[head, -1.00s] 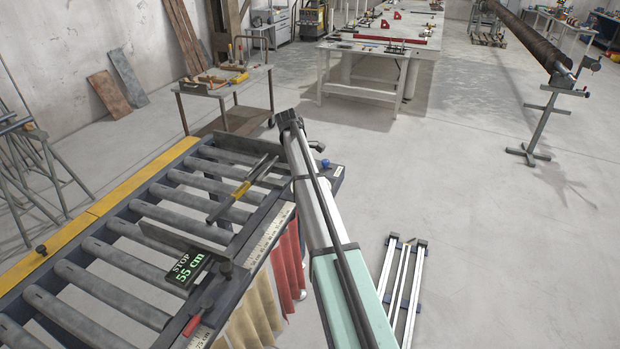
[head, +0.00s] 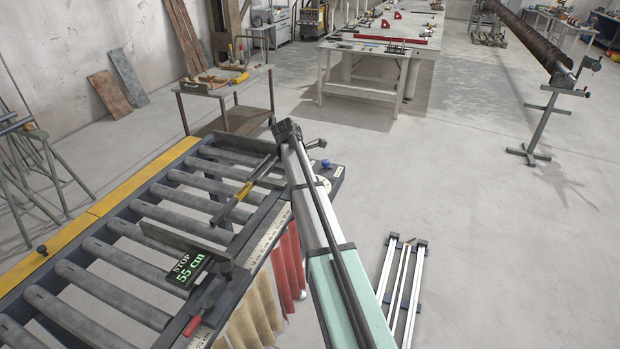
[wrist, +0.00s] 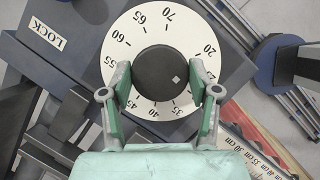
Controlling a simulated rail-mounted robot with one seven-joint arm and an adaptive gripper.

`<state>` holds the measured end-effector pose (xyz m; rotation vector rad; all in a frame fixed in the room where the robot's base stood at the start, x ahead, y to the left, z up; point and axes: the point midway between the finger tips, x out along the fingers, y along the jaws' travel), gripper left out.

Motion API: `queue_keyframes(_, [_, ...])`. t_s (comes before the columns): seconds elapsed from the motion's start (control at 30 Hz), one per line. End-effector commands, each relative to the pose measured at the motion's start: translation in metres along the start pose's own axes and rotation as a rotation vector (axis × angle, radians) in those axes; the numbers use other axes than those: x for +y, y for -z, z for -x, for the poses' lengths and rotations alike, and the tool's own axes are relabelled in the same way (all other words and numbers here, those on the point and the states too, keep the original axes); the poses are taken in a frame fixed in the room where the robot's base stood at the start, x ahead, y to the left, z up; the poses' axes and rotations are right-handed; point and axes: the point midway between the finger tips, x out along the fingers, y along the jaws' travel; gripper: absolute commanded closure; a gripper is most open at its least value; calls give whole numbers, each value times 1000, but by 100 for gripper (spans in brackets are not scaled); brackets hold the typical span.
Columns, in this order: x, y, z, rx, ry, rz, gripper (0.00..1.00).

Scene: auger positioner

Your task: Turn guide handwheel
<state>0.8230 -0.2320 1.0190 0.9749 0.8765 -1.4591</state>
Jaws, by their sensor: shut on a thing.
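The guide handwheel is a round black knob (wrist: 165,72) in the middle of a white dial (wrist: 135,37) with printed numbers, in the wrist view. My gripper (wrist: 164,92) has its two green fingers on either side of the knob and is shut on it. The lower part of the dial is partly hidden by the fingers. In the head view only a piece of the white dial (head: 324,184) shows beside my arm, at the end of the roller table. My gripper is hidden there behind my arm.
A LOCK label (wrist: 47,34) sits left of the dial. A blue knob (head: 325,163) stands close by. The roller conveyor (head: 165,225) carries a stop display (head: 188,269) reading 55 cm and a ruler (head: 268,236). Floor to the right is mostly clear, with metal rails (head: 401,275) lying on it.

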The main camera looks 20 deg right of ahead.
Motion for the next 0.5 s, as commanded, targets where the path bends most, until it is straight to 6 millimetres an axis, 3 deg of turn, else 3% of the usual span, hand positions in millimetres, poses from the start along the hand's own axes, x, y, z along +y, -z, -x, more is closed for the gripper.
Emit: queue_keyframes(0.5, [-2,2,-1,4,-26,75,74])
